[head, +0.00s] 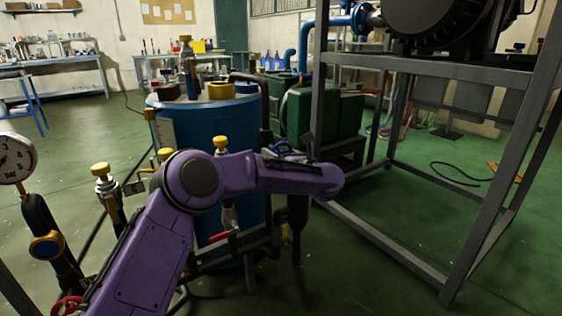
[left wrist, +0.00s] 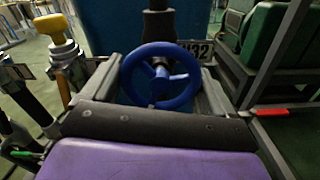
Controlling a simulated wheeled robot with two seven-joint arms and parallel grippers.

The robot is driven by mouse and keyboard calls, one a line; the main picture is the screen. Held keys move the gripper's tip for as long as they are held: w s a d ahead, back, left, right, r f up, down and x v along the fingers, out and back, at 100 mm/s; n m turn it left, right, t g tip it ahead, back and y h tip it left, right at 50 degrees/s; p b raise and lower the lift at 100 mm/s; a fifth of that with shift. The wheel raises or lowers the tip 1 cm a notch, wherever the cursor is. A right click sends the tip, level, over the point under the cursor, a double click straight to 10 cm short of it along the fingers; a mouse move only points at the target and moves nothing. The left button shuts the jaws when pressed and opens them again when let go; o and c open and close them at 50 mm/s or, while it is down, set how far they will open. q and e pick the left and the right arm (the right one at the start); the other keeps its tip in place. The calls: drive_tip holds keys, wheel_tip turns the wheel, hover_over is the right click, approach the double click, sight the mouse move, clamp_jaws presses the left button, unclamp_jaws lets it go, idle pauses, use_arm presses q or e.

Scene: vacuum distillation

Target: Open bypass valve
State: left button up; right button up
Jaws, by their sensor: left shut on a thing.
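The blue handwheel (left wrist: 161,74) of a valve fills the middle of the left wrist view, with its spokes and hub facing me. My left gripper (left wrist: 160,66) has one grey finger on each side of the wheel and is shut on its rim. A dark pipe rises behind the wheel. A label ending in "32" (left wrist: 203,49) is partly hidden behind it. In the head view a bit of the blue wheel (head: 283,147) shows just beyond my purple left arm, which hides most of the valve and the gripper. My right gripper is in neither view.
A large blue tank (head: 180,125) stands behind my arm, with yellow-capped valves (head: 103,170) and pipes around it. A pressure gauge (head: 16,158) is at the far left. A grey metal frame (head: 480,215) stands at right. Green floor is open at left.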

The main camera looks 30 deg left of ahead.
use_arm(q)
drive_tip(key=shift+d+f, duration=0.1)
drive_tip(key=shift+f, duration=0.1)
idle(0.4)
drive_tip(key=o, duration=0.8)
drive_tip(key=shift+r, duration=0.1)
drive_tip(key=p+v, duration=0.2)
drive_tip(key=v, duration=0.8)
drive_tip(key=shift+d, duration=0.3)
drive_tip(key=shift+s, duration=0.1)
